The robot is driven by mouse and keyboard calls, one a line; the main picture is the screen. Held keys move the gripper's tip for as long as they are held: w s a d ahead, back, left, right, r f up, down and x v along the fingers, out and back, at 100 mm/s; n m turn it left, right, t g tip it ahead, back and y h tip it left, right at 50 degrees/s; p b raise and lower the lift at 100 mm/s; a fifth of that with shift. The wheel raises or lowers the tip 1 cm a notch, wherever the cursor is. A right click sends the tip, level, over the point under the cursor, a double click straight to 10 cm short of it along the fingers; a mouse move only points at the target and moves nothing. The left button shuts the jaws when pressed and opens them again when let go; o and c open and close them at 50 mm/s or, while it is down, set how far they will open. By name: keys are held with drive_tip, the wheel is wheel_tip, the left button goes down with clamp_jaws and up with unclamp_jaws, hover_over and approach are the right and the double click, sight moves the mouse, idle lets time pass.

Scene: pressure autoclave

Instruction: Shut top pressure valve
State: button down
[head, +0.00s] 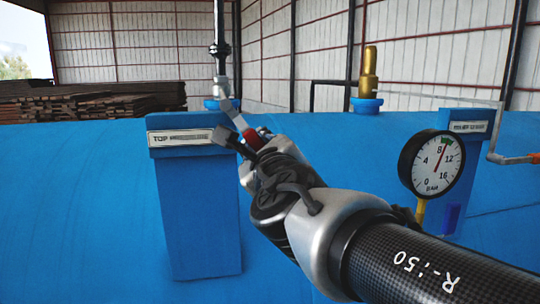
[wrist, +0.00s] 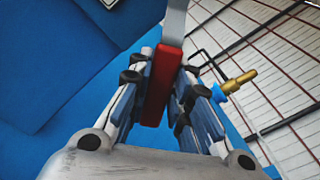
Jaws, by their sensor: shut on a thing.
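The top pressure valve (head: 221,88) sits on a vertical pipe rising from a blue fitting on the blue vessel. Its grey metal lever (head: 234,115) slants down to the right and ends in a red handle (head: 250,136). My gripper (head: 241,137) is shut on this red handle, with my arm reaching in from the lower right. In the wrist view, the red handle (wrist: 162,86) lies between the two fingers, and the flat grey lever (wrist: 175,20) runs out beyond it. My gripper partly hides the handle in the head view.
A blue post with a "TOP" label (head: 186,138) stands left of my gripper. A round pressure gauge (head: 432,164) and another labelled post (head: 468,126) are at right. A brass fitting (head: 369,66) stands behind my arm. Stacked planks (head: 80,104) lie at back left.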

drive_tip(key=d+r+n, duration=0.1)
drive_tip(key=r+n+p, duration=0.1)
drive_tip(key=n, duration=0.1)
drive_tip(key=shift+w+d, duration=0.2)
drive_tip(key=shift+d, duration=0.2)
drive_tip(key=r+n+p, duration=0.1)
drive_tip(key=d+r+n, duration=0.1)
drive_tip(key=shift+w+n+p, duration=0.1)
drive_tip(key=shift+n+p, duration=0.3)
drive_tip(key=r+n+p, duration=0.2)
drive_tip(key=n, duration=0.1)
drive_tip(key=shift+w+d+r, duration=0.1)
drive_tip(key=shift+d+r, duration=0.1)
drive_tip(key=shift+d, duration=0.1)
drive_tip(key=shift+d+r+n+p, duration=0.1)
drive_tip(key=shift+r+n+p, duration=0.5)
drive_tip(key=shift+n+p, duration=0.35)
drive_tip(key=c, duration=1.4)
unclamp_jaws()
drive_tip(key=shift+c, duration=0.2)
